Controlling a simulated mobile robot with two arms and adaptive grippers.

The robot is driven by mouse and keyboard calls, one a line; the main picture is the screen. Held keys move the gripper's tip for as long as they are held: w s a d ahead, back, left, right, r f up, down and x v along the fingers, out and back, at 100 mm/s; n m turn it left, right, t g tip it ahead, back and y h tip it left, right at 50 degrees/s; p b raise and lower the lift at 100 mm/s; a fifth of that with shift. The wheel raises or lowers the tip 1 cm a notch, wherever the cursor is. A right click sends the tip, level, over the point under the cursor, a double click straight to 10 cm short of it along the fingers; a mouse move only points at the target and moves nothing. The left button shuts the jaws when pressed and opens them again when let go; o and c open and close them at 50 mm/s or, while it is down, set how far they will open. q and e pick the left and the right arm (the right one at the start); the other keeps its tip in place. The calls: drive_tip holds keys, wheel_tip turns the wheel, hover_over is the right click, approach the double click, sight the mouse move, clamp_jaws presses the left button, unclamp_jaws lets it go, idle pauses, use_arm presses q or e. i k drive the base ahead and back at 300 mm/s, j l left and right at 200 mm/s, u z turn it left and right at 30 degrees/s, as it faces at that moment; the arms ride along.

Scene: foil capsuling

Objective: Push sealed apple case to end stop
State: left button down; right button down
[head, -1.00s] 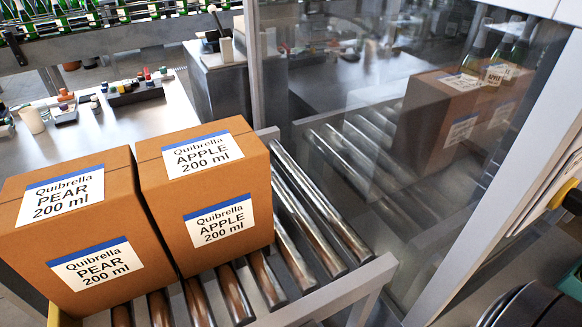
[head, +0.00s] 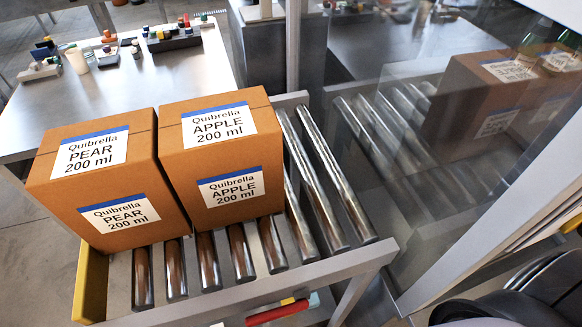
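The apple case (head: 218,150) is a closed brown carton with white labels reading "Quibrella APPLE 200 ml". It stands upright on the roller conveyor (head: 322,185). The similar pear case (head: 108,180) stands directly to its left, with at most a narrow gap between them; I cannot tell if they touch. A yellow plate (head: 92,287), which looks like the end stop, stands at the conveyor's left end beside the pear case. Bare rollers lie in front of and to the right of the apple case. Neither of my grippers is in view.
A glass panel (head: 400,200) in a grey frame rises right of the conveyor, with cartons and bottles showing in it. A metal table (head: 190,75) with small items stands behind. A red-handled item (head: 277,312) shows below the conveyor's front rail.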

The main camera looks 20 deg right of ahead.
sight(221, 154)
drive_tip(key=k+u, duration=0.7)
drive_tip(key=k, duration=0.2)
drive_tip(key=k+u, duration=0.25)
drive_tip(key=k+l, duration=0.05)
drive_tip(key=k, duration=0.05)
